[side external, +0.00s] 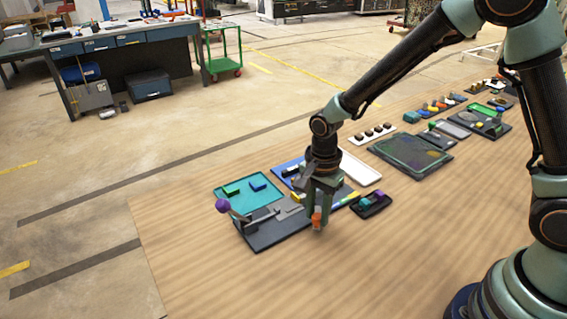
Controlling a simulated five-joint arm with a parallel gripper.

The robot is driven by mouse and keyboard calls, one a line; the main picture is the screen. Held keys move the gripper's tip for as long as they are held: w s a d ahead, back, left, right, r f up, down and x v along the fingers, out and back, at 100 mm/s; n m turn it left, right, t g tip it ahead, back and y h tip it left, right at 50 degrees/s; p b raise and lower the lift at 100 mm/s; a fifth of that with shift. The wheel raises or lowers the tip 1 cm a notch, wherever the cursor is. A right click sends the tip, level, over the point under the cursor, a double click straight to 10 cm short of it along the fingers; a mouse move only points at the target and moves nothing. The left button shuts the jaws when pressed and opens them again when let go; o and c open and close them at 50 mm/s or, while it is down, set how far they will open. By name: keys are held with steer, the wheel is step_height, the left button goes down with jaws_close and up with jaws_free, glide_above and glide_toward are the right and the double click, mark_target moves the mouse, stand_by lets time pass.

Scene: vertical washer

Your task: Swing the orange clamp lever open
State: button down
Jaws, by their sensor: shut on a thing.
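The orange clamp lever (317,217) shows at the front right part of a dark grey fixture plate (270,239) on the wooden table. My gripper (317,208) points down over it and is shut on the lever, with orange showing between and below the fingers. The rest of the lever and its pivot are hidden by the fingers. A grey clamp body (289,208) sits on the plate to the left of my gripper. The lever's exact angle cannot be told.
A teal tray (233,201) with blocks lies behind, and a small black tray (372,209) lies close right. A white tray (362,169) and several parts stand further back. The front table area is clear.

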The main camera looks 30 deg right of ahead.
steer(key=shift+w+a+m, duration=0.15)
steer(key=shift+w+m, duration=0.15)
steer(key=shift+m, duration=0.2)
steer(key=shift+w, duration=0.1)
steer(key=c, duration=0.6)
jaws_free()
steer(key=shift+r, duration=0.1)
step_height(320, 180, up, 12)
steer(key=s+d+r+n+t, duration=0.5)
steer(key=s+d+r+n, duration=0.3)
steer(key=n, duration=0.7)
steer(key=shift+s+d+r+n+t, duration=0.3)
steer(key=shift+s+d, duration=0.55)
steer(key=shift+d, duration=0.4)
